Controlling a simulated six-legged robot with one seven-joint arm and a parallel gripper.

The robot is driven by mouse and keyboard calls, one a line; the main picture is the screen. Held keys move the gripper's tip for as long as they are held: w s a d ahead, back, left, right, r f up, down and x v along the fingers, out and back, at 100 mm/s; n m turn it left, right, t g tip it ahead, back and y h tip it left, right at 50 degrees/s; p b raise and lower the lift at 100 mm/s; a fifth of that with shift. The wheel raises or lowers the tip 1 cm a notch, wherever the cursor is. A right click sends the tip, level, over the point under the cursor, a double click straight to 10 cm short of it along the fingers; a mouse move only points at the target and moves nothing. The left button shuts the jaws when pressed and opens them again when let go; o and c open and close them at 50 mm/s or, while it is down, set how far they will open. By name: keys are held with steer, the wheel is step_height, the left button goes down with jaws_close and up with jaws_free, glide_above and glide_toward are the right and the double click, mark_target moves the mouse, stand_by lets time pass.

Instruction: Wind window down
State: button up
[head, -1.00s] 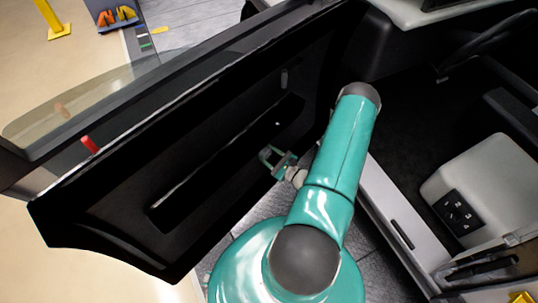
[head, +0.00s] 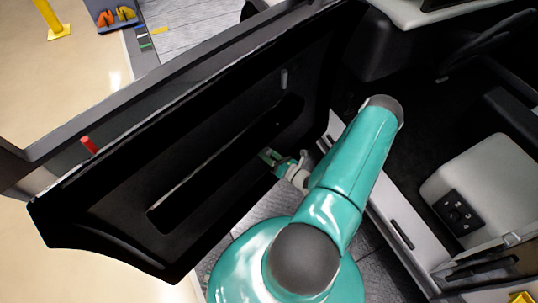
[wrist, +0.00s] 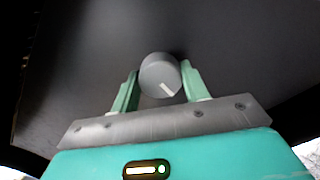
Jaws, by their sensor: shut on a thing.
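The open black vehicle door (head: 130,190) spans the left and middle of the head view, inner side facing me. No glass shows above its sill inside the window frame (head: 190,32). A round grey knob (wrist: 160,76) with a pale mark pointing down and right is on the dark door panel in the wrist view. In the head view the knob is hidden by my gripper.
The cab with a pale seat (head: 485,175) and a sill step (head: 400,225) lies to the right. A yellow post (head: 52,18) and a bin with orange items (head: 115,17) stand on the floor beyond the door.

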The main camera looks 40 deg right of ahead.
steer(key=shift+m, duration=1.2)
steer(key=o, duration=1)
steer(key=shift+s, duration=0.15)
steer(key=s+d, duration=0.1)
steer(key=s, duration=1.2)
steer(key=shift+s+d, duration=0.15)
steer(key=shift+s, duration=0.1)
